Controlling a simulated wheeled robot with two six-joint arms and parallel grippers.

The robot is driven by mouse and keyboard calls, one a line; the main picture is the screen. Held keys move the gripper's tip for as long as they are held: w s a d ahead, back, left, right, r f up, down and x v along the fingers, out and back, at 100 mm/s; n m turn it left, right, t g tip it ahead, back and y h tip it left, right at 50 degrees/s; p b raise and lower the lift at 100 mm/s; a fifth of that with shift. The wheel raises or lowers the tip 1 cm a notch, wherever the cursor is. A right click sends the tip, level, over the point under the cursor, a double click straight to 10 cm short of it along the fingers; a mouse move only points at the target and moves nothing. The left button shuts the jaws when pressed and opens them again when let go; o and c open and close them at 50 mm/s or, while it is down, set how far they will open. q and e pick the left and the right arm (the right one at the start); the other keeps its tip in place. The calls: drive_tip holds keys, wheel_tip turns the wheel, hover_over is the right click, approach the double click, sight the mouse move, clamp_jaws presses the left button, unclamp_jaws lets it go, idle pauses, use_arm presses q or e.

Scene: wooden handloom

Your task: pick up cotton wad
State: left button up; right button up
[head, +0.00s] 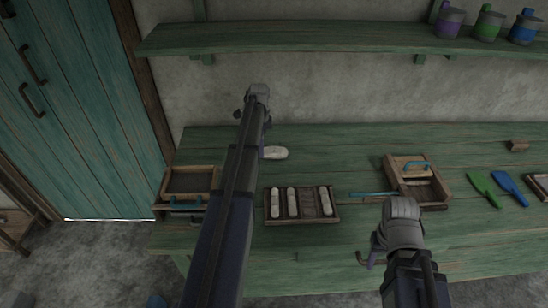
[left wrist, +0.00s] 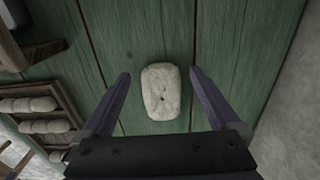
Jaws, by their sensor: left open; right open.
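A pale cotton wad (head: 275,152) lies on the green bench, just right of my left arm in the head view. In the left wrist view the same wad (left wrist: 161,92) lies flat on the boards. My left gripper (left wrist: 160,76) is open, one finger to each side of the wad, with gaps between; no contact shows. In the head view my left arm hides most of that gripper. My right gripper (head: 373,256) is at the bench's front edge, its fingers mostly hidden by its wrist. It holds nothing that I can see.
A compartmented wooden tray (head: 303,219) holds three similar pale rolls, with its fourth slot empty. A wooden box (head: 190,181) stands left, another box (head: 433,190) right. Green and blue tools lie farther right.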

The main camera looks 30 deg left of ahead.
use_arm(q)
wheel_tip(320, 180, down, 3)
drive_tip(key=shift+s+a+f+b, duration=0.1)
drive_tip(key=shift+b, duration=1)
use_arm(e)
wheel_tip(320, 180, down, 3)
use_arm(q)
drive_tip(key=shift+c, duration=0.2)
drive_tip(key=c, duration=1.3)
drive_tip(key=shift+r, duration=0.2)
wheel_tip(320, 180, up, 10)
drive_tip(key=p, duration=1)
use_arm(e)
wheel_tip(320, 180, up, 10)
